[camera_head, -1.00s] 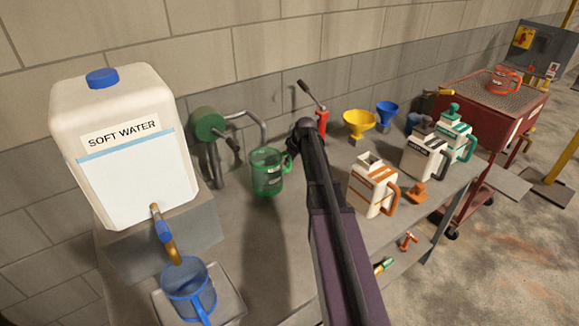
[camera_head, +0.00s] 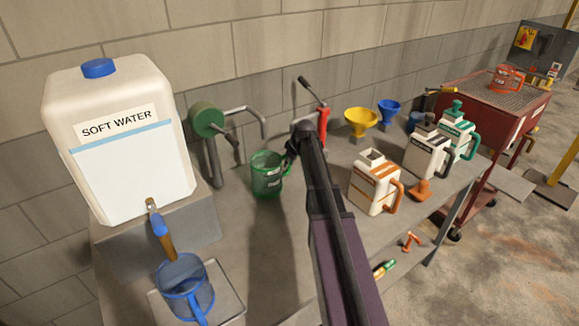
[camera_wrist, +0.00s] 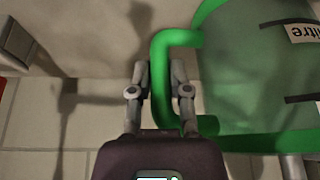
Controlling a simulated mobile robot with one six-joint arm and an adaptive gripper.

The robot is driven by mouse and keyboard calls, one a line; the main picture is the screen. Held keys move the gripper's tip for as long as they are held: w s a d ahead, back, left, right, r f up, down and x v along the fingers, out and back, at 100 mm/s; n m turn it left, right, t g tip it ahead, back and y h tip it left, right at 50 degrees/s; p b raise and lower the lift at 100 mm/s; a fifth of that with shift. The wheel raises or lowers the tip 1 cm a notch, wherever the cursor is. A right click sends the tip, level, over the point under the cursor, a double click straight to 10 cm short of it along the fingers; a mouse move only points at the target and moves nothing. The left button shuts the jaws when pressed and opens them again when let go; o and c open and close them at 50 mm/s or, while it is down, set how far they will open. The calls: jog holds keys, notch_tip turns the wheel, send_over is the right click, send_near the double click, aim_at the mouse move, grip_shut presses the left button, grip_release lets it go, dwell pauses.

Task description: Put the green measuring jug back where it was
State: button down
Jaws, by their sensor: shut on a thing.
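The green measuring jug (camera_head: 267,182) stands upright on the grey bench, near the green pump and its bent spout. I cannot tell whether it touches the bench top. My gripper (camera_head: 291,150) is at the jug's right side, on its handle. In the wrist view, the two fingers of my gripper (camera_wrist: 158,82) are on either side of the green handle (camera_wrist: 160,62), shut on it. The clear green wall of the jug (camera_wrist: 245,65) fills the right of that view. In the head view my gripper hides most of the handle.
A soft water canister (camera_head: 125,150) with a tap stands left, above a blue jug (camera_head: 185,290) on a tray. The green pump (camera_head: 207,122) stands behind. Yellow (camera_head: 361,117) and blue funnels (camera_head: 388,110) and an orange-striped container (camera_head: 374,183) are to the right. The bench front is mostly clear.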

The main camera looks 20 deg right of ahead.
jog(key=shift+f, duration=0.15)
jog(key=c, duration=0.6)
grip_release()
jog(key=shift+r, duration=0.2)
jog(key=p+v, duration=1.1)
jog(key=v, duration=0.1)
jog(key=shift+d, duration=0.1)
dwell(0.8)
jog(key=s+a+m+g, duration=0.1)
jog(key=s+a, duration=0.6)
jog(key=s, duration=0.1)
jog(key=s+a+f+m+g+h, duration=0.1)
jog(key=s+a+m, duration=0.1)
jog(key=s+a, duration=0.6)
jog(key=s+a+m+g, duration=0.1)
jog(key=s+a+g, duration=0.1)
jog(key=s+a, duration=0.6)
jog(key=shift+s+f+h, duration=0.3)
jog(key=shift+s+h, duration=0.05)
jog(key=shift+h, duration=0.05)
